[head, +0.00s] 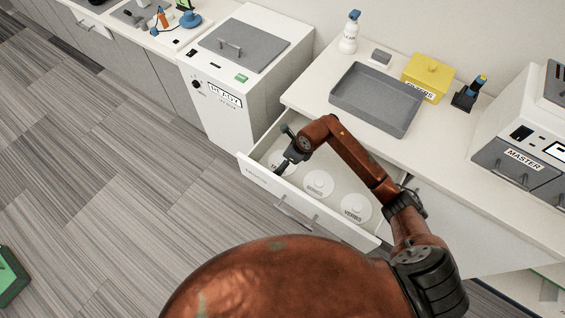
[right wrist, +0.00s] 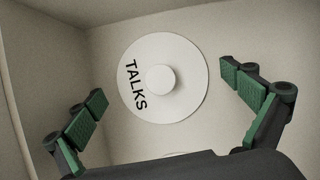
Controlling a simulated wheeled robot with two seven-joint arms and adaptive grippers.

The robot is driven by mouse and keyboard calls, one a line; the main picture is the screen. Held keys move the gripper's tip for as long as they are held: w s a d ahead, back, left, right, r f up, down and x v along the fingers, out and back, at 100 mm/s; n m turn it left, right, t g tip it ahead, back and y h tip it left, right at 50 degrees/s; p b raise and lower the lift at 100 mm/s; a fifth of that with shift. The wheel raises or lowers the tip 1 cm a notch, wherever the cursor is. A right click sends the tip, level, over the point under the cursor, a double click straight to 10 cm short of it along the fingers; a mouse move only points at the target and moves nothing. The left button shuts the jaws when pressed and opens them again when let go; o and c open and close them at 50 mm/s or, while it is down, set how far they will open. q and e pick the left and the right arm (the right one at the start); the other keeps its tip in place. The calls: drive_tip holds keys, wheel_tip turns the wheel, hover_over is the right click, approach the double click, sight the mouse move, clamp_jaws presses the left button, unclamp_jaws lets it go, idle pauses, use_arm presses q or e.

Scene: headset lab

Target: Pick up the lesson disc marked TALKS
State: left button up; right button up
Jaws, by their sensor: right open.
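The disc marked TALKS (right wrist: 185,55) is a round white plate with a raised round knob in its middle. In the right wrist view it lies flat on the drawer floor, near a drawer corner. My right gripper (right wrist: 162,88) is open, with its green-padded fingers spread to either side of the disc, and it holds nothing. In the head view the right gripper (head: 287,158) is over the left end of the open drawer (head: 262,181), and it hides most of the TALKS disc. My left gripper is not in view.
Two more white knobbed discs lie in the drawer: a middle one (head: 318,184) and one marked VERBES (head: 355,208). On the counter above are a grey tray (head: 375,97), a yellow box (head: 428,76) and a white bottle (head: 349,37). A white READY cabinet (head: 215,105) stands to the left.

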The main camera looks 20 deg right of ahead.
drive_tip(key=c, duration=1.4)
drive_tip(key=shift+s+f, duration=0.15)
drive_tip(key=c, duration=1.2)
